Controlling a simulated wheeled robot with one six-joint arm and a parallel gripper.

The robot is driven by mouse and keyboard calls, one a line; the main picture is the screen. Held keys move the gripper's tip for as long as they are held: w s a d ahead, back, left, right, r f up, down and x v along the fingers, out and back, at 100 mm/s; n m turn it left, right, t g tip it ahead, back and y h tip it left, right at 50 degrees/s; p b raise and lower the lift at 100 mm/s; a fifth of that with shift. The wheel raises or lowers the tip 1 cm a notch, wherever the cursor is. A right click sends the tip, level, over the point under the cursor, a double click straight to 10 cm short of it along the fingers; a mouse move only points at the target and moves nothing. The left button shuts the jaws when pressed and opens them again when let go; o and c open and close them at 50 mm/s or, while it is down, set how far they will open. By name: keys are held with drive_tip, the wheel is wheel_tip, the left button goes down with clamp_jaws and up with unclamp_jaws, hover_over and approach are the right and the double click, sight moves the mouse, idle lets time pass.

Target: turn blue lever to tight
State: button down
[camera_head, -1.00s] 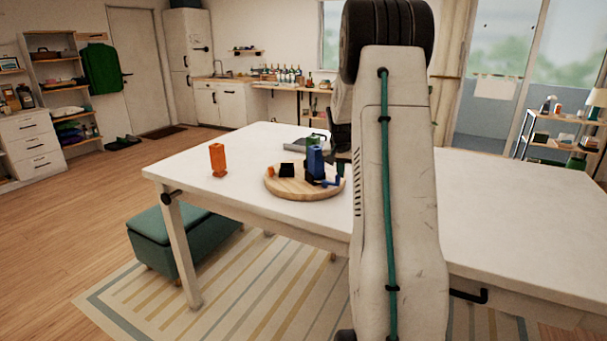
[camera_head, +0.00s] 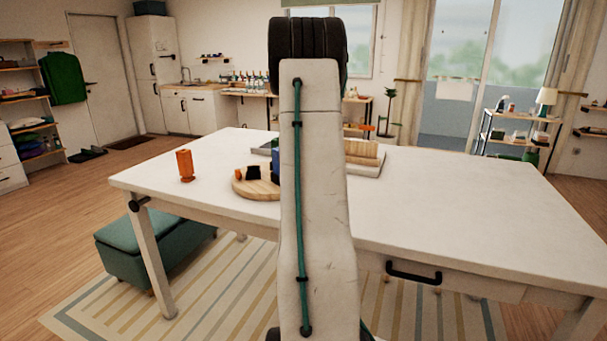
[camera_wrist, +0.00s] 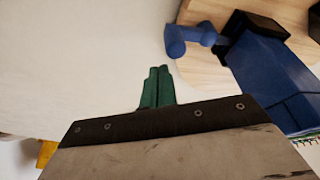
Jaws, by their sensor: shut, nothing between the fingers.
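The blue lever (camera_wrist: 190,38) shows in the wrist view as a short arm with a rounded end, joined through a dark mount to a blue upright body (camera_wrist: 268,75). It is over the edge of a round wooden board (camera_wrist: 205,75). My gripper (camera_wrist: 157,72), with green fingers, is shut and empty. In the wrist view its tips are just below and left of the lever, with a gap between them in the picture. In the head view my arm hides the lever and the gripper; only a sliver of the blue body (camera_head: 275,158) shows beside it.
The board stands on a white table (camera_head: 450,215). On it are a black block (camera_head: 253,173) and a small orange piece (camera_head: 238,174). An orange object (camera_head: 185,165) stands to the left. A wooden block (camera_head: 362,150) lies behind, right of my arm. The table's right side is clear.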

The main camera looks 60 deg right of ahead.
drive_tip(key=shift+s, duration=0.1)
drive_tip(key=w+v, duration=0.1)
drive_tip(key=v, duration=0.9)
drive_tip(key=shift+w+d, duration=0.25)
drive_tip(key=shift+w, duration=0.1)
